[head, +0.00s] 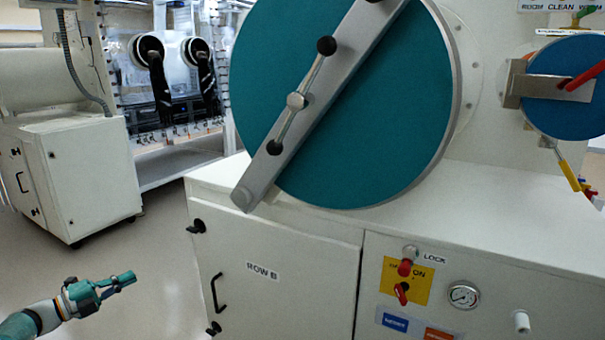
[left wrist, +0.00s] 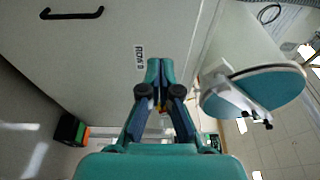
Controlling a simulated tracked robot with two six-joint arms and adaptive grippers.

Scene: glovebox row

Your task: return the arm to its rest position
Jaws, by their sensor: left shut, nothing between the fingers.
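My left gripper (head: 120,282) is at the lower left of the head view, its teal fingers shut and empty. It points right, toward the white cabinet front, over the grey floor. In the left wrist view my left gripper (left wrist: 160,68) shows with its fingertips together and nothing between them. My right gripper is in neither view.
A white cabinet (head: 290,275) labelled ROW B has a black handle (head: 217,292) facing my gripper. Above it is a large round teal door (head: 390,110) with a diagonal bar. Open floor (head: 150,245) lies left.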

